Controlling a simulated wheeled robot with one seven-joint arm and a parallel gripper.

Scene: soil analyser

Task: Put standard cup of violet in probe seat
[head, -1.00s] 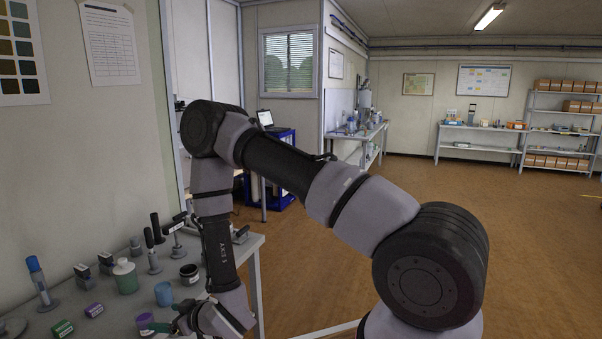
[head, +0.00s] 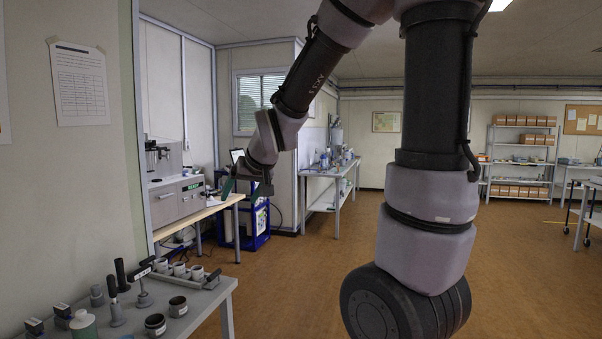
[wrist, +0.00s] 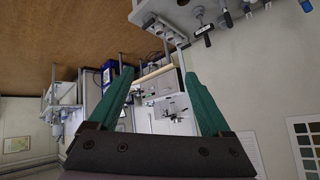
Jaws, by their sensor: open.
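My gripper (head: 246,186) is raised in mid-air in front of the analyser bench in the head view. In the wrist view its two green fingers (wrist: 160,108) are wide apart with nothing between them. A grey analyser (head: 178,196) with a small lit green display stands on the wooden bench beyond the near table; it also shows between the fingers in the wrist view (wrist: 172,115). A dark probe-like fitting (head: 160,155) is on its upper left; the seat itself cannot be made out. No violet cup is visible in either current view.
The grey near table (head: 205,308) carries a rack (head: 208,284) of several grey-white cups, dark open jars (head: 155,324), a lidded jar (head: 83,322) and upright black-handled tools (head: 115,300). A blue cart (head: 250,222) stands right of the wooden bench (head: 205,213).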

